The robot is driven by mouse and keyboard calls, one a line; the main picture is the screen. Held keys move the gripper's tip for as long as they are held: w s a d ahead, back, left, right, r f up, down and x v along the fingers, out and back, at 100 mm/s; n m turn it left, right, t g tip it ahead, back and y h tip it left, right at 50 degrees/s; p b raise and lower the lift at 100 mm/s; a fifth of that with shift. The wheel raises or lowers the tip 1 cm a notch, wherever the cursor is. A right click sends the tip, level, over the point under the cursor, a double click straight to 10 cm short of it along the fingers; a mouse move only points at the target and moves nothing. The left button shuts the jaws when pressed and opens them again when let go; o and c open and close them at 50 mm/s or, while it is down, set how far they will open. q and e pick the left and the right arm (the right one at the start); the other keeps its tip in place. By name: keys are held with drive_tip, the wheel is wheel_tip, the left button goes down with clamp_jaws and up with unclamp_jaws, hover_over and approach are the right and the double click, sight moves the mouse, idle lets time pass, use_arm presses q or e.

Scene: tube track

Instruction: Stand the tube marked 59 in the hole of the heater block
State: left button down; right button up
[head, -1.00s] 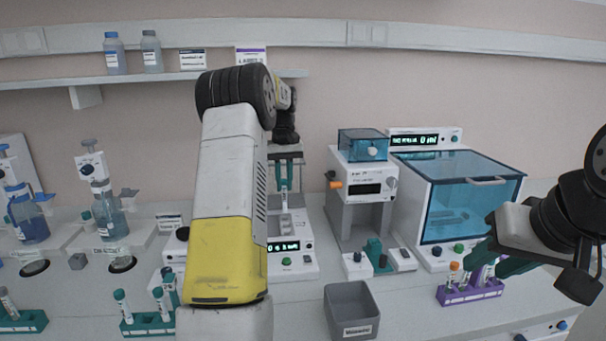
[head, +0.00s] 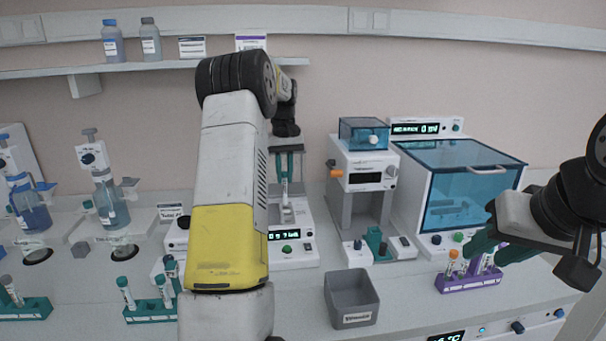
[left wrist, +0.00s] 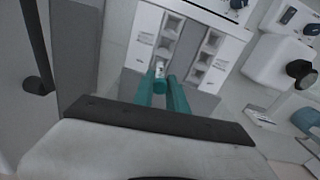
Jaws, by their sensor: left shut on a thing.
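My left gripper (head: 285,178) is shut on a tube, seen from behind my left arm. The gripper hangs over a white device with a lit display (head: 288,237), apparently the heater block. The left wrist view shows pale blocks with square openings (left wrist: 210,48) beyond the fingertips. I cannot tell whether the tube touches a hole. My right gripper (head: 497,254) looks open, its teal fingers beside the tubes in the purple rack (head: 470,285).
A grey bin (head: 352,298) stands at the front middle. Teal racks with tubes (head: 150,315) stand at the front left. A white press-like device (head: 365,180) and a blue-lidded cabinet (head: 460,190) stand right of the left gripper. Bottle dispensers (head: 110,205) stand at the left.

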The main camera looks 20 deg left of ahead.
use_arm(q)
drive_tip(key=shift+f, duration=0.2)
drive_tip(key=shift+f, duration=0.5)
idle(0.3)
drive_tip(key=shift+f, duration=0.65)
drive_tip(key=c, duration=1.3)
unclamp_jaws()
drive_tip(key=shift+o, duration=0.2)
drive_tip(key=shift+f, duration=0.1)
drive_tip(key=shift+r, duration=4.05)
